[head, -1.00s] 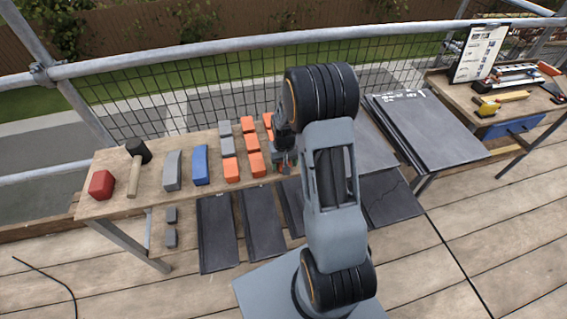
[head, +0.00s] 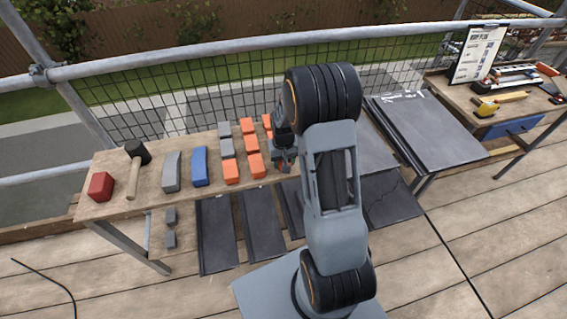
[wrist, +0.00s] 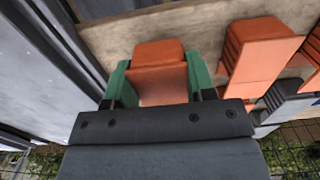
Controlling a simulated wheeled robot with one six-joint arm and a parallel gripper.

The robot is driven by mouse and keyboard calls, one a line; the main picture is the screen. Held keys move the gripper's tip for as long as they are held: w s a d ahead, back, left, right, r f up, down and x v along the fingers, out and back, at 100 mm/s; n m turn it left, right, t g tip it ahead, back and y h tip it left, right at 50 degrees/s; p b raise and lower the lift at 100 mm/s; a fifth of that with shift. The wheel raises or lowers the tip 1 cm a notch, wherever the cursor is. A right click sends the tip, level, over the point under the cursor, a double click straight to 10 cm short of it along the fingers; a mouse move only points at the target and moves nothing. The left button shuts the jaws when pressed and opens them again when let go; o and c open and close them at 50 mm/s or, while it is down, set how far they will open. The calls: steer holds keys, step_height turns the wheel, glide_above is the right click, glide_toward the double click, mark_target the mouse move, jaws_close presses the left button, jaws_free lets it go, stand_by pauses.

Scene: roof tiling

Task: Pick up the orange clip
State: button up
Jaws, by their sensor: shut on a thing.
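My gripper (wrist: 159,64) is shut on an orange clip (wrist: 160,82) in the wrist view, with a green finger against each side of it. In the head view my gripper (head: 284,165) is at the right end of the row of clips, by the front edge of the wooden table. The held clip is mostly hidden there by my gripper and arm. Other orange clips (head: 231,172) stand on the table to the left. A stack of orange clips (wrist: 255,55) is also close on the right in the wrist view.
A scaffold rail (head: 200,50) runs behind.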

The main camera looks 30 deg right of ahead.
steer(key=s+a+r, duration=0.1)
steer(key=s+r, duration=1)
steer(key=s, duration=0.3)
steer(key=shift+r, duration=0.3)
steer(key=shift+a, duration=0.1)
